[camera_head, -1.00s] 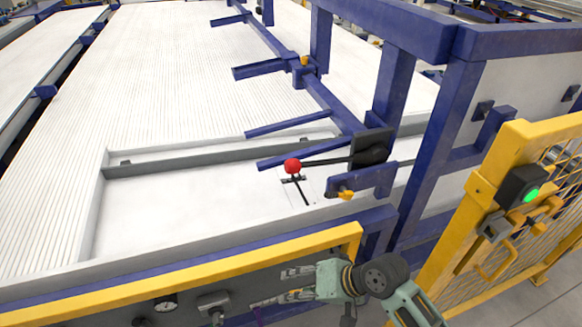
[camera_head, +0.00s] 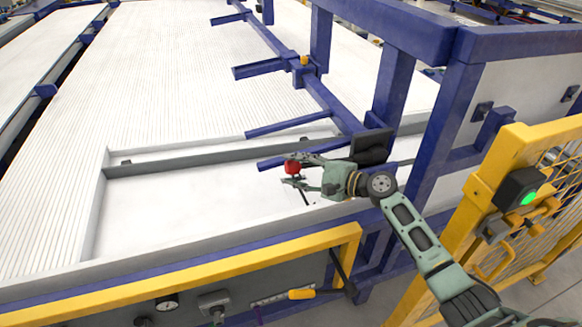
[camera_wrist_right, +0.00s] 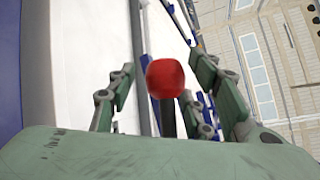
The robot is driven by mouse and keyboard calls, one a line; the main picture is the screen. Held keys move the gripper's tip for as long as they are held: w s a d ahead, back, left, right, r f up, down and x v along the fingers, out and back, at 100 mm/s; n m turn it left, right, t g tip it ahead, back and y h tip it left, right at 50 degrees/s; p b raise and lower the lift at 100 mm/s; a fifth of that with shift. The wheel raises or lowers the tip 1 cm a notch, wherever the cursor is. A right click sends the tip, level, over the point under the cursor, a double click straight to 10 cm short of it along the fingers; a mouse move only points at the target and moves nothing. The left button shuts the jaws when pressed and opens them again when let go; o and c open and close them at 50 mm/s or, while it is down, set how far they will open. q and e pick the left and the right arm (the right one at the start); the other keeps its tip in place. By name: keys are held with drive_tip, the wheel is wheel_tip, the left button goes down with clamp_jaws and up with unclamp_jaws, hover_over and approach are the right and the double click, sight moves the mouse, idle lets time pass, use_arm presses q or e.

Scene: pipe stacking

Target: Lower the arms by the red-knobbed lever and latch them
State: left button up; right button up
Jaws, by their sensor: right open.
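The red knob (camera_head: 292,167) sits at the end of the lever, in front of the black pivot block (camera_head: 372,146). My right gripper (camera_head: 289,170) is open at the knob, with one finger above it and one below in the head view. The right wrist view shows the red knob (camera_wrist_right: 166,78) between the open fingers, with a dark rod behind it. Most of the lever's rod is hidden behind my gripper in the head view. The blue arms (camera_head: 292,124) stick out to the left from a blue shaft. My left gripper is not in view.
A yellow rail (camera_head: 200,275) runs along the front, above a panel with a gauge (camera_head: 166,303) and an orange handle (camera_head: 301,294). A blue post (camera_head: 440,130) stands right of the lever. A yellow gate (camera_head: 500,180) with a green light is at the right.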

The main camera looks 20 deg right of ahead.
drive_tip(key=shift+x, duration=0.9)
drive_tip(key=shift+c, duration=0.4)
